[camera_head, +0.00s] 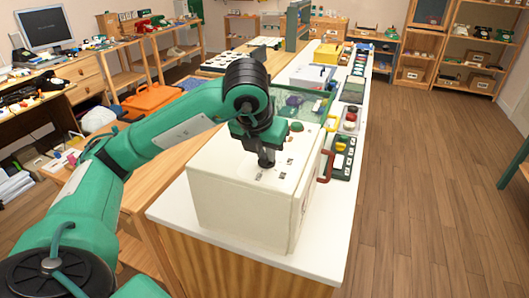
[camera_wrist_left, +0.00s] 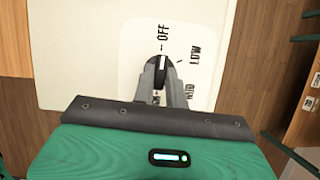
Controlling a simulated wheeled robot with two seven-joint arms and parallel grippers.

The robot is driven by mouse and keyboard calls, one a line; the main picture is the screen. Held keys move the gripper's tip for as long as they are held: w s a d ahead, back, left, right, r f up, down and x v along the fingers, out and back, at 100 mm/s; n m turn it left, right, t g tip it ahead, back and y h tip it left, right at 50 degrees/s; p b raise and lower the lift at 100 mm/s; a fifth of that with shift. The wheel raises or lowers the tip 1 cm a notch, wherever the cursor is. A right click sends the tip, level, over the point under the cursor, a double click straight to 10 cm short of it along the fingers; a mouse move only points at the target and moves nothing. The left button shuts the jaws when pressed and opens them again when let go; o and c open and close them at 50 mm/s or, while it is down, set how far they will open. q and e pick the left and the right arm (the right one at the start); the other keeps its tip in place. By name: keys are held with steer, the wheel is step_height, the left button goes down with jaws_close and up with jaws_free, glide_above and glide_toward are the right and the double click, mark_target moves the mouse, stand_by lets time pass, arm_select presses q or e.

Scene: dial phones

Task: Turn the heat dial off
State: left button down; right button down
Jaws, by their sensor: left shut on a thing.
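The heat dial (camera_wrist_left: 162,62) is a small black knob on the pale top face of a white box (camera_head: 245,205). In the left wrist view, the labels OFF and LOW and a partly covered label surround it. A light mark on the dial appears to point up toward OFF. My left gripper (camera_head: 266,164) reaches down onto the box top. In the left wrist view, its fingers (camera_wrist_left: 162,78) are shut on the dial, one on each side, and hide its lower part. In the head view the gripper hides the dial. My right gripper is not in view.
The box stands near the front end of a long white counter (camera_head: 165,208). A red handle (camera_head: 327,166) is at its right side, next to a dark panel with a yellow knob (camera_head: 341,144). Several other devices line the counter behind. The wooden floor (camera_head: 430,190) at right is clear.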

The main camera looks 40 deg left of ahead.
arm_select(q)
steer(key=shift+n, duration=0.4)
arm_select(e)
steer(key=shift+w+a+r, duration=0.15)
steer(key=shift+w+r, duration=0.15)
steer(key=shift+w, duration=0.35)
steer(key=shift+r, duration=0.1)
arm_select(q)
steer(key=c, duration=1.4)
jaws_free()
steer(key=shift+c, duration=0.2)
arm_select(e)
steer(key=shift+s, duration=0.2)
arm_select(q)
steer(key=shift+r, duration=0.1)
